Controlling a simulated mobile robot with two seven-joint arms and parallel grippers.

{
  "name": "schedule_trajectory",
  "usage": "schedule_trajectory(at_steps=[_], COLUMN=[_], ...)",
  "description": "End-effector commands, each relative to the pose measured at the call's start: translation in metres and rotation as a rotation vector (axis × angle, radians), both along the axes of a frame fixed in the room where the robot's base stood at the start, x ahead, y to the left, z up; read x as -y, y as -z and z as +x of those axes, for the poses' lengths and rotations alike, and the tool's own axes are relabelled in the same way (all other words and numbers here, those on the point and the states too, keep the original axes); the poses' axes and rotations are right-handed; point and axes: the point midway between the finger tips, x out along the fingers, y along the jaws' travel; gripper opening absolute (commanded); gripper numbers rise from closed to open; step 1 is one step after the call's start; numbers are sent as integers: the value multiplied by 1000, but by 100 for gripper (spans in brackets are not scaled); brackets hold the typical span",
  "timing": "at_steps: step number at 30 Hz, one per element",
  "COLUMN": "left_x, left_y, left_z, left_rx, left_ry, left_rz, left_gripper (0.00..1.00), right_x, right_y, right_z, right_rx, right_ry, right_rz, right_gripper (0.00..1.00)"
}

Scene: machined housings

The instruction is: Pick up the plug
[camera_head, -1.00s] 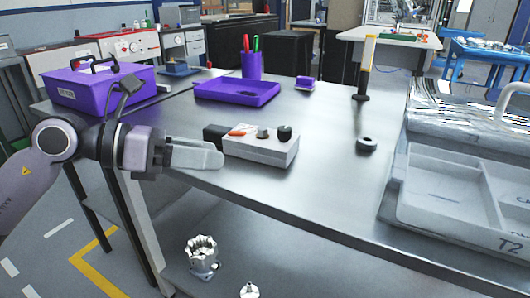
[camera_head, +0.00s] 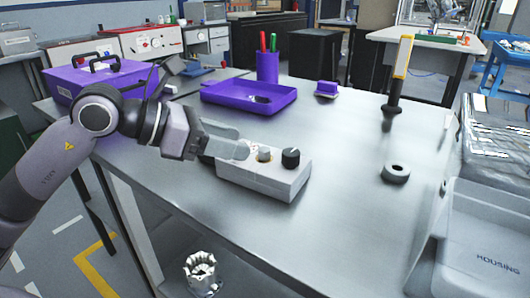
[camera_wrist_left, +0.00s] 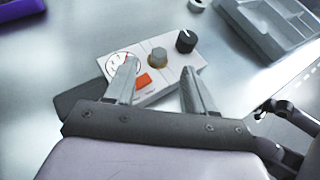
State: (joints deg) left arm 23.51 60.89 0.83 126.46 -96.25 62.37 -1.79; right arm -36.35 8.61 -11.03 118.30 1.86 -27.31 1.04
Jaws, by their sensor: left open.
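A white block-shaped unit (camera_head: 285,178) sits near the table's front edge. On top it carries a grey plug-like piece with a tan base (camera_head: 264,154) and a black knob (camera_head: 291,157). In the left wrist view the unit (camera_wrist_left: 178,77) also shows a round dial (camera_wrist_left: 122,66), an orange switch (camera_wrist_left: 143,80) and a dark part at its left. My left gripper (camera_head: 245,142) is open and empty, over the unit's left part. In the left wrist view its fingertips (camera_wrist_left: 158,66) point toward the grey piece (camera_wrist_left: 157,56) and appear on either side of it. My right gripper is out of view.
A purple tray (camera_head: 228,107), a purple pen cup (camera_head: 267,68) and a purple toolbox (camera_head: 75,82) stand behind.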

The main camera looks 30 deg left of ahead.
Motion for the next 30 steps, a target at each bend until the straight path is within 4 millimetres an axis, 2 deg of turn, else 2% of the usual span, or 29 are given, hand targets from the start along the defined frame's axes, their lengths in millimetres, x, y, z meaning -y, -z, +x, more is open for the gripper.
schedule_trajectory(at_steps=[7,12,21,26,30], left_x=[18,27,29,29,29], left_y=[11,19,22,22,22], left_z=[20,31,33,33,33], left_rx=[0,1,0,0,1], left_ry=[3,1,1,1,0], left_rz=[-5,-3,0,0,-1], left_gripper=[54,54,54,2,0], right_x=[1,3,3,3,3], right_y=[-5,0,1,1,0], right_z=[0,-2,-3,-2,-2], right_rx=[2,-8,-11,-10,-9], right_ry=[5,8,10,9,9], right_rz=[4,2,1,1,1], right_gripper=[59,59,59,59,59])
